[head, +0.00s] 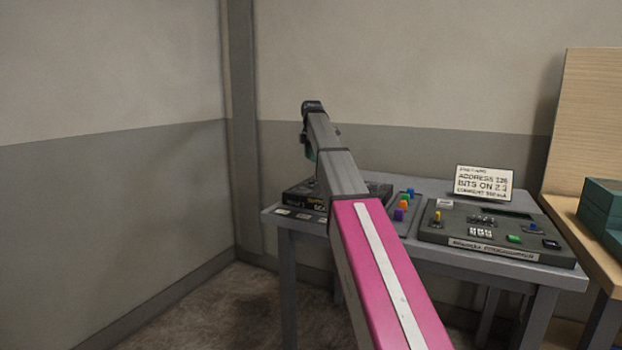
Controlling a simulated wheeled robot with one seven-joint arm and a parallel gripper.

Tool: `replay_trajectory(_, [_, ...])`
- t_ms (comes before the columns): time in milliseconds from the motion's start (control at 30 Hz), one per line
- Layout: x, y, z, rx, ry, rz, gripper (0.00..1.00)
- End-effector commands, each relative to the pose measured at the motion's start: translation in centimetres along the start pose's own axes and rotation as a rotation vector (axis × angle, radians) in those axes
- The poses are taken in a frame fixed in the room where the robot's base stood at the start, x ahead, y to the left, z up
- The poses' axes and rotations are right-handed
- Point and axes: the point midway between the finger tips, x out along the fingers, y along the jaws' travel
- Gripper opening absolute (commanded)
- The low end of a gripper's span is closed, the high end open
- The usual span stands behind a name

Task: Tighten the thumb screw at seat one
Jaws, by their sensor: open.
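I cannot make out a thumb screw or a seat number. My gripper (311,153) hangs from the far end of the arm, above the dark unit. It is open; its fingertips are mostly hidden behind the arm, and I see nothing held. I cannot tell how close they are to the unit.
Coloured blocks (403,203) lie mid-table. A console (480,231) with buttons and a display is at the right, with a sign (484,184) behind it reading ADDRESS and BITS ON. A wooden bench (580,222) with a green case (603,207) stands further right. Floor (200,305) at left is clear.

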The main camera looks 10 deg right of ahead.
Motion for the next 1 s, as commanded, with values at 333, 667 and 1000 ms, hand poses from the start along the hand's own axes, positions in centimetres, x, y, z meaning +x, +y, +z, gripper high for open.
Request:
replay_trajectory(333, [6.2, -0.1, 0.0, 0.001, 0.000, -0.002, 0.53])
replay_trajectory(667, [9.3, 0.0, 0.0, 0.001, 0.000, 0.000, 0.53])
replay_trajectory(1000, [9.5, 0.0, 0.0, 0.001, 0.000, 0.001, 0.46])
